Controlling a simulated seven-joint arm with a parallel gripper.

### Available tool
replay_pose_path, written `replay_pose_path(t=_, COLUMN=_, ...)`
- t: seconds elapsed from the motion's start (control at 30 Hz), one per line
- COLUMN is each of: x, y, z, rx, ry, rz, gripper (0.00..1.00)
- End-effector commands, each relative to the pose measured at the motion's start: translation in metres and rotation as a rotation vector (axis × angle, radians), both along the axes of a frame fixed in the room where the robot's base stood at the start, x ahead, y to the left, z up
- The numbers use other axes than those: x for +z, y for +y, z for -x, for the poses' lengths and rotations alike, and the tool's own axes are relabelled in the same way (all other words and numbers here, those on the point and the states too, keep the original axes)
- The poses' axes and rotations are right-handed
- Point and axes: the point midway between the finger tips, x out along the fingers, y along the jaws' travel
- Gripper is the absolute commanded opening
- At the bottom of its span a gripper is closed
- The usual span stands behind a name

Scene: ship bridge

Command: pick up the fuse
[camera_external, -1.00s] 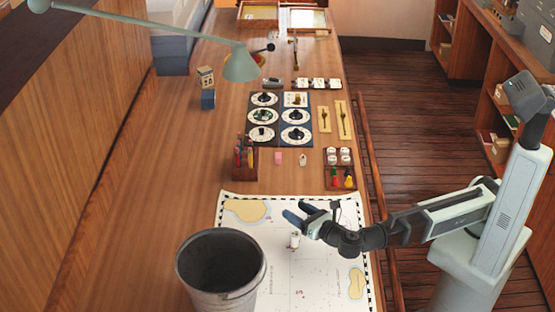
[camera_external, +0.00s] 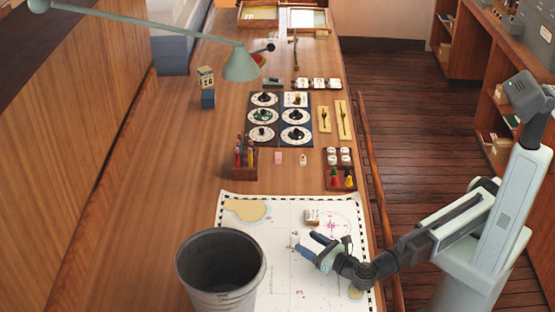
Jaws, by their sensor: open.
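A small white upright piece (camera_external: 294,240) stands on the chart, just left of my gripper. A small white and brown block-like piece (camera_external: 312,217) lies on the chart a little farther back. Either could be the fuse; they are too small to tell. My gripper (camera_external: 310,244) is low over the chart, its two dark blue fingers open and pointing left. Its fingertips are close to the white upright piece; I cannot tell whether they touch it. Nothing shows between the fingers.
A grey bucket (camera_external: 222,270) stands left of the gripper on the wooden table (camera_external: 150,220). The paper chart (camera_external: 290,290) lies under the gripper. A pen box (camera_external: 244,171), dial panel (camera_external: 280,120) and small tray (camera_external: 339,180) stand farther back. A lamp (camera_external: 241,65) hangs over the left.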

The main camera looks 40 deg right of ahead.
Motion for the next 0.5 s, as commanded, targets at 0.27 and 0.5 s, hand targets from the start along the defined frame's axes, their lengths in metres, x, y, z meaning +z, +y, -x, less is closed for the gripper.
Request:
replay_pose_path(t=0.27, x=-0.011, y=0.001, z=-0.012, rx=-0.001, ry=0.001, rz=0.0, gripper=0.64)
replay_pose_path(t=0.5, x=-0.01, y=0.002, z=-0.021, rx=-0.001, ry=0.001, rz=0.0, gripper=0.64)
